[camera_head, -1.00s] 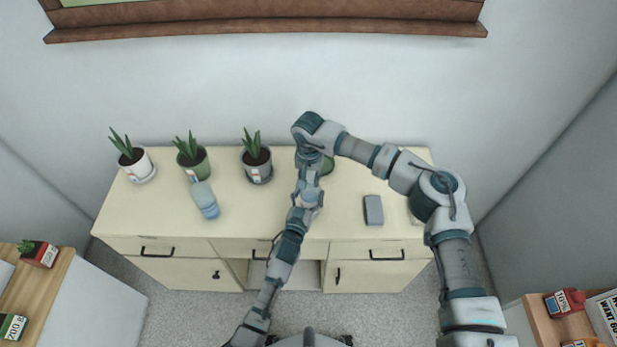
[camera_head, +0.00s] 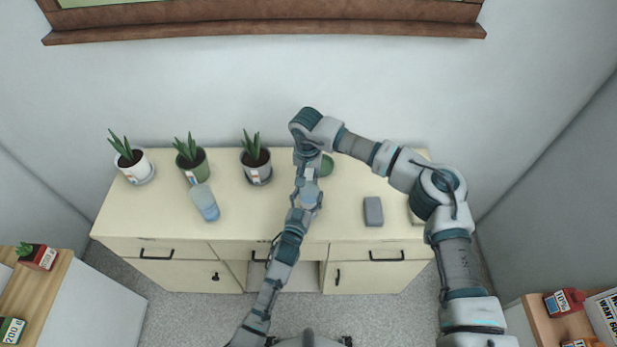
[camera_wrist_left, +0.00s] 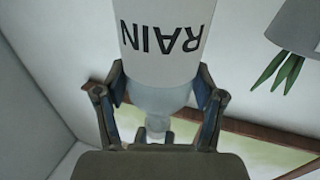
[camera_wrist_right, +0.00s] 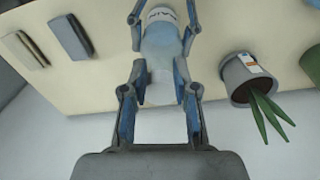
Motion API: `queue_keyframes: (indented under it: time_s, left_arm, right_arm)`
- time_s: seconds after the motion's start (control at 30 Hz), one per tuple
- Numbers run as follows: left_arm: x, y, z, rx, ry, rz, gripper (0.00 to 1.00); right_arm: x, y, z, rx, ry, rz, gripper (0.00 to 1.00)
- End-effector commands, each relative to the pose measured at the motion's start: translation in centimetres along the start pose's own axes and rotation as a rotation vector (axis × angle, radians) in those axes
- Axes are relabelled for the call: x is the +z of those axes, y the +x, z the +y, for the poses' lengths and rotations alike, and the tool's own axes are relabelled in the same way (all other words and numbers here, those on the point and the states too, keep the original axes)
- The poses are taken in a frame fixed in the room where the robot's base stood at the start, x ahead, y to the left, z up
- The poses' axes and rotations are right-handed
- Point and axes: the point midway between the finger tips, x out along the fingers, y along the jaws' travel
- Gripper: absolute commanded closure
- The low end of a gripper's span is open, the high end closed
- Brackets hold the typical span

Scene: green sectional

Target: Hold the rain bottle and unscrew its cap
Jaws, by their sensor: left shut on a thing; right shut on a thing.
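The rain bottle (camera_wrist_left: 165,40) has a white body with RAIN upside down in the left wrist view. My left gripper (camera_wrist_left: 158,92) is shut on it. In the head view, the left gripper (camera_head: 305,200) holds the bottle above the table's middle. My right gripper (camera_wrist_right: 160,85) is shut at the bottle's cap end, facing the left gripper. In the right wrist view the bottle's pale blue shoulder (camera_wrist_right: 160,48) shows between the fingers. The cap (camera_wrist_right: 160,88) looks pale and is partly hidden, so I cannot tell how far it is turned.
The cream table (camera_head: 260,215) carries several potted plants, including a grey pot (camera_head: 257,168), along its back. A light blue bottle (camera_head: 204,202) stands left of my grippers. A grey box (camera_head: 373,211) lies to the right. The front left of the tabletop is clear.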

Motion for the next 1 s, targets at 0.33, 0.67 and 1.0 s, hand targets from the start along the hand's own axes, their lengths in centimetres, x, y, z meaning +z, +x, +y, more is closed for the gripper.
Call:
queue_keyframes:
  time_s: [0.33,0.67,1.0]
  left_arm:
    - [0.3,-0.1,-0.1,-0.001,0.001,-0.008,1.0]
    - [0.4,-0.1,-0.1,-0.002,0.002,-0.009,1.0]
    - [0.5,-0.1,-0.1,-0.002,0.002,-0.01,1.0]
  right_arm:
    - [0.0,-0.6,0.0,-0.001,-0.001,-0.001,1.0]
    - [-0.1,-2.0,0.0,-0.001,-0.001,0.001,1.0]
    - [-0.3,-4.6,0.0,-0.001,-0.001,-0.002,1.0]
